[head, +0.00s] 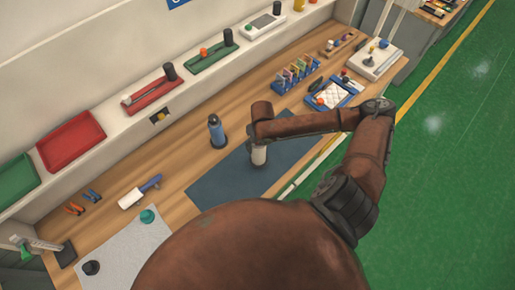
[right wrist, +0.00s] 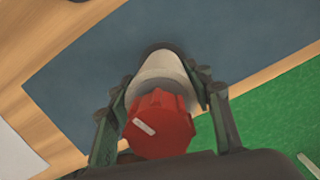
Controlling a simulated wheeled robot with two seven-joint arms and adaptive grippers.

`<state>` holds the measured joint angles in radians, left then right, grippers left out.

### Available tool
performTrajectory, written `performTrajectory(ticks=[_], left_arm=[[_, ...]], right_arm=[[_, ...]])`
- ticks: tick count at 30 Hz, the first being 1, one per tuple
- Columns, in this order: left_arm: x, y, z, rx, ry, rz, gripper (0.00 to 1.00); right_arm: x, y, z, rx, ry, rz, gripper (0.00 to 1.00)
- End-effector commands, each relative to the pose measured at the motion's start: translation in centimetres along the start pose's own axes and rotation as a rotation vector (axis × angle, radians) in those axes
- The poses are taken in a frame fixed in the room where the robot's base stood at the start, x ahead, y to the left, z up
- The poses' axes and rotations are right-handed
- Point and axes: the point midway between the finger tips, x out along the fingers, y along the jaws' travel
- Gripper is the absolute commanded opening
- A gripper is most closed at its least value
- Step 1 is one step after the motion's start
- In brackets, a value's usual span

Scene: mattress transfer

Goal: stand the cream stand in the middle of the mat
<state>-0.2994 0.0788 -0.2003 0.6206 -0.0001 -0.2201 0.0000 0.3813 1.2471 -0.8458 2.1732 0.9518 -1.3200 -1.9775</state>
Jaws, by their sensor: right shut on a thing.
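The cream stand (head: 259,156) is over the dark blue mat (head: 215,184), near its middle in the head view, and looks about upright. In the right wrist view the stand (right wrist: 162,68) points away from the camera, with a red ribbed knob (right wrist: 158,125) at its near end. My right gripper (right wrist: 165,100) is shut on it, with a finger on each side. A dark shadow lies round its far end on the mat (right wrist: 85,78); whether it touches the mat I cannot tell. My right arm hides its top in the head view. My left gripper is not in view.
A blue bottle (head: 216,131) stands just left of the mat. A blue-handled tool (head: 140,191) and a grey sheet (head: 125,250) lie farther left. A blue tray (head: 336,93) and a rack (head: 296,72) sit beyond the mat. Green floor (head: 430,190) lies right of the bench.

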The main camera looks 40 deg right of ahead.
Motion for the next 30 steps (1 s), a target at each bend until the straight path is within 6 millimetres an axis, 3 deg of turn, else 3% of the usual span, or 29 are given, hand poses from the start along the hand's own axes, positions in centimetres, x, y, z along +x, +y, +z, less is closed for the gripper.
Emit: performTrajectory(ticks=[10, 20, 21, 30], left_arm=[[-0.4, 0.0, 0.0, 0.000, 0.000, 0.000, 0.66], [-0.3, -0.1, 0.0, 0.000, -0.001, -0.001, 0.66], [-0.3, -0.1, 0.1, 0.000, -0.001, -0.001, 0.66], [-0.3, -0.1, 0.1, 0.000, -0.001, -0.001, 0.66]], right_arm=[[3.3, 0.0, 0.1, 0.000, -0.002, 0.001, 0.00], [3.6, 0.0, 0.1, -0.001, -0.004, 0.001, 0.00], [3.8, -0.1, 0.0, 0.000, 0.000, 0.000, 0.47], [3.8, -0.1, 0.0, 0.000, 0.000, 0.000, 0.64]])
